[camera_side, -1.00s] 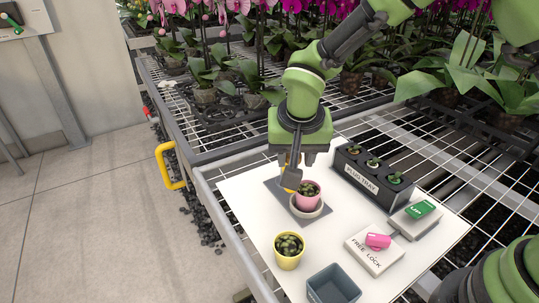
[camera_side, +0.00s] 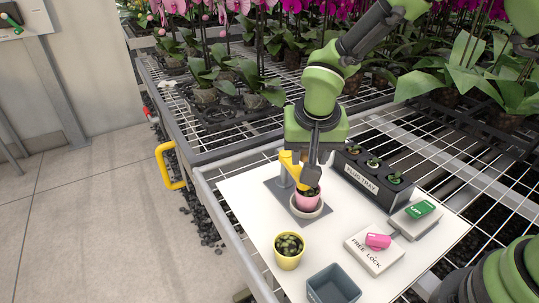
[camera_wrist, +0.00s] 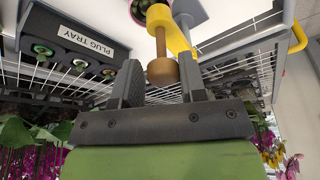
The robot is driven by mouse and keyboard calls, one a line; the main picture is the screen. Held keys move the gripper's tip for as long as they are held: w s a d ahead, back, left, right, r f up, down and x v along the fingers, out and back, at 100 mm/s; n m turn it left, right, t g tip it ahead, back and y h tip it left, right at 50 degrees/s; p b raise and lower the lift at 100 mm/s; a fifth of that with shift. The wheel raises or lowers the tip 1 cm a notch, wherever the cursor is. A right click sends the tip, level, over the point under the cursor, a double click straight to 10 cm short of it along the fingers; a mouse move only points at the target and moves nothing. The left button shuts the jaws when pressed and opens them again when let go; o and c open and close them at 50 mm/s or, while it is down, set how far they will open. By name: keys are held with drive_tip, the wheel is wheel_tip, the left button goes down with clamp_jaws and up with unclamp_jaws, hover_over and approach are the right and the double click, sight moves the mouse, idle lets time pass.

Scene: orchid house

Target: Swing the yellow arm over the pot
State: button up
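The yellow arm (camera_side: 291,163) stands on a grey post on a dark grey plate (camera_side: 273,187). Its free end reaches over the near edge of the pink pot (camera_side: 309,201), which holds a small green plant and sits in a pale round saucer (camera_side: 300,214). My gripper (camera_side: 311,184) is right above the pot at the arm's end. In the wrist view, my gripper (camera_wrist: 160,70) has its fingers on either side of the yellow arm's brown knob (camera_wrist: 163,71), closed on it or nearly so.
A yellow pot (camera_side: 289,260) and an open grey-blue bin (camera_side: 333,283) stand on the white board toward the front. A black plug tray (camera_side: 372,192) is to the right of the pot. A FREE LOCK block with a pink piece (camera_side: 378,241) and a block with a green piece (camera_side: 423,208) lie farther right.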

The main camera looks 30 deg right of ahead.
drive_tip(key=shift+w+d, duration=0.1)
drive_tip(key=shift+d, duration=0.4)
idle(0.3)
drive_tip(key=o, duration=0.4)
drive_tip(key=shift+c, duration=0.2)
drive_tip(key=shift+r, duration=0.1)
drive_tip(key=shift+r, duration=3.4)
drive_tip(key=s+d+r+t+y, duration=0.15)
drive_tip(key=s+d+r, duration=0.25)
drive_tip(key=s+r, duration=0.45)
drive_tip(key=s+r+n+t+y, duration=0.2)
drive_tip(key=s+r, duration=0.1)
drive_tip(key=s, duration=0.9)
drive_tip(key=shift+s+d+t, duration=0.35)
drive_tip(key=shift+d, duration=0.05)
